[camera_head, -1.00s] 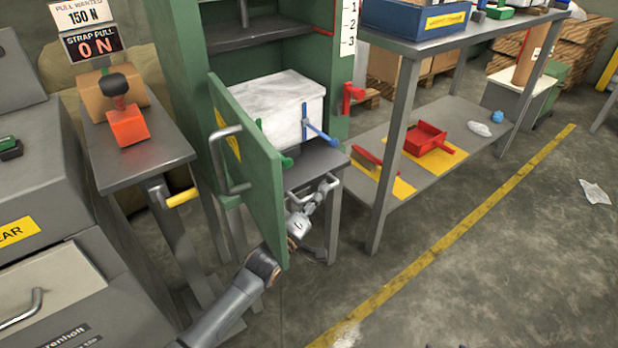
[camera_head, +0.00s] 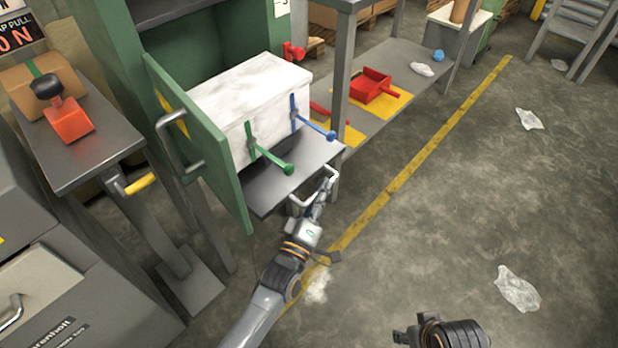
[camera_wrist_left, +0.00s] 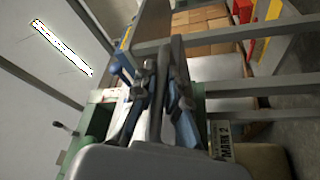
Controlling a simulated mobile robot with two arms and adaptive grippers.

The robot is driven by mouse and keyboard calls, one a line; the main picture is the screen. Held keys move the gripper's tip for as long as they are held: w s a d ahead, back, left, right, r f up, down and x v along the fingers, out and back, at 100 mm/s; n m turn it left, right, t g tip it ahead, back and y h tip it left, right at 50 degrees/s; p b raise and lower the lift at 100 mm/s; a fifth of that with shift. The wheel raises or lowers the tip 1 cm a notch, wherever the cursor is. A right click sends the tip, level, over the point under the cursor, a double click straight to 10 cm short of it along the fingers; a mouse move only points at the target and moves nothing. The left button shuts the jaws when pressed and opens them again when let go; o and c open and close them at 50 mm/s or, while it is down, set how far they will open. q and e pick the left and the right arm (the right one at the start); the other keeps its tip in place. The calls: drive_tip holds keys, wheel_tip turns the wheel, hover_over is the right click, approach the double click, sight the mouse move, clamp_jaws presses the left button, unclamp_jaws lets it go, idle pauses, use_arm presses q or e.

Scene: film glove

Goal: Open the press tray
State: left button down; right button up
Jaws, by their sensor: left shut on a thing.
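The press tray (camera_head: 262,196) is a dark grey plate sticking out of the green press (camera_head: 119,60). A white wrapped bale (camera_head: 225,112) stands on it, with a green-knobbed lever (camera_head: 270,160) and a blue-knobbed lever (camera_head: 315,128) at its front. The tray's front has a pale loop handle (camera_head: 328,176). My left gripper (camera_head: 318,200) is shut on this handle; its fingers, close together, also show in the left wrist view (camera_wrist_left: 160,90). The exact contact is small and partly hidden. My right gripper (camera_head: 405,336) is partly visible at the bottom edge, with its jaws unclear.
The green press door (camera_head: 205,150) stands open left of the tray, close to it. A grey shelf table (camera_head: 410,65) with a red dustpan (camera_head: 372,86) stands behind right. A side stand (camera_head: 95,150) is at left. The floor at right is mostly clear, with some plastic scraps (camera_head: 517,288).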

use_arm(q)
drive_tip(key=shift+s+d, duration=0.25)
drive_tip(key=shift+d, duration=0.1)
use_arm(e)
drive_tip(key=shift+f, duration=0.35)
use_arm(q)
drive_tip(key=c, duration=1.4)
unclamp_jaws()
drive_tip(key=shift+o, duration=0.2)
drive_tip(key=v, duration=1.2)
drive_tip(key=shift+f, duration=0.1)
